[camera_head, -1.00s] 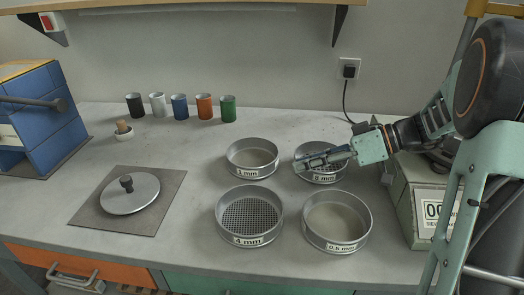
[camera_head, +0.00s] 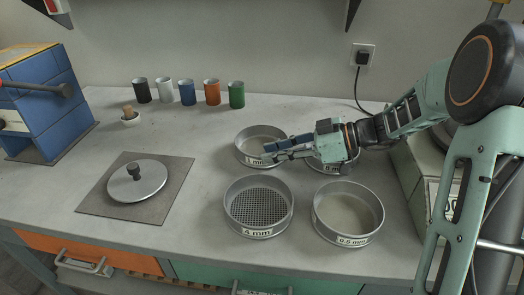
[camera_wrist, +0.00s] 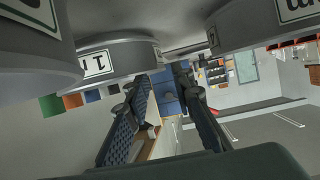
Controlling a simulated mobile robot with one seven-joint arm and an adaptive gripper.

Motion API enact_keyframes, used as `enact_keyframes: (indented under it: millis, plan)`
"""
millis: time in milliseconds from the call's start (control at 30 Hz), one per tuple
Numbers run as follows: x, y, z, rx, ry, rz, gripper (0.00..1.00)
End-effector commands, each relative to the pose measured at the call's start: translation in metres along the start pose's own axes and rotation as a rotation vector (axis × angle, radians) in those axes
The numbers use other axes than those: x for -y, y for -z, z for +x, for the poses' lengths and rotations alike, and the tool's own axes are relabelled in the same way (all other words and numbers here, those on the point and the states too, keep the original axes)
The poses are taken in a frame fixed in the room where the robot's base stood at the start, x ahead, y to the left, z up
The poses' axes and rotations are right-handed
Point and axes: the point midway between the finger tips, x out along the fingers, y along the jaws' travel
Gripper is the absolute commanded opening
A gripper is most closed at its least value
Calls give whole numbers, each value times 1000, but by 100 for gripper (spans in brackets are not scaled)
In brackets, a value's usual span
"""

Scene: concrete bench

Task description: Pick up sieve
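Four grey metal sieves stand on the bench. The 1 mm sieve (camera_head: 247,144) is at the back left and the 4 mm sieve (camera_head: 258,208) at the front left. The 0.5 mm sieve (camera_head: 348,210) is at the front right. The sieve at the back right (camera_head: 340,167) is mostly hidden under my gripper (camera_head: 268,151). My fingers are at the right side of the 1 mm sieve; I cannot tell whether they touch it. In the wrist view the fingers (camera_wrist: 163,82) are apart with nothing held, and the 1 mm sieve (camera_wrist: 120,57) is near the tips.
A round lid with a knob (camera_head: 137,181) lies on a dark square mat (camera_head: 174,193) at left. The bench between is clear.

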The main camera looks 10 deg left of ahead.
Motion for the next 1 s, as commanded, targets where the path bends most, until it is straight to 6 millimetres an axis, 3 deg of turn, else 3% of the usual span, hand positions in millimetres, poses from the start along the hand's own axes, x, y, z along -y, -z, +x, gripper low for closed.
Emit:
enact_keyframes:
  millis: [100, 233, 467, 700, 1000]
  plan:
    - [4, 0, 20, 0, 3, 0, 22]
    - [3, 0, 30, 0, 0, 1, 22]
    - [2, 0, 32, 0, -1, 1, 22]
    - [2, 0, 32, 0, -1, 1, 0]
    - [2, 1, 31, -1, -1, 0, 0]
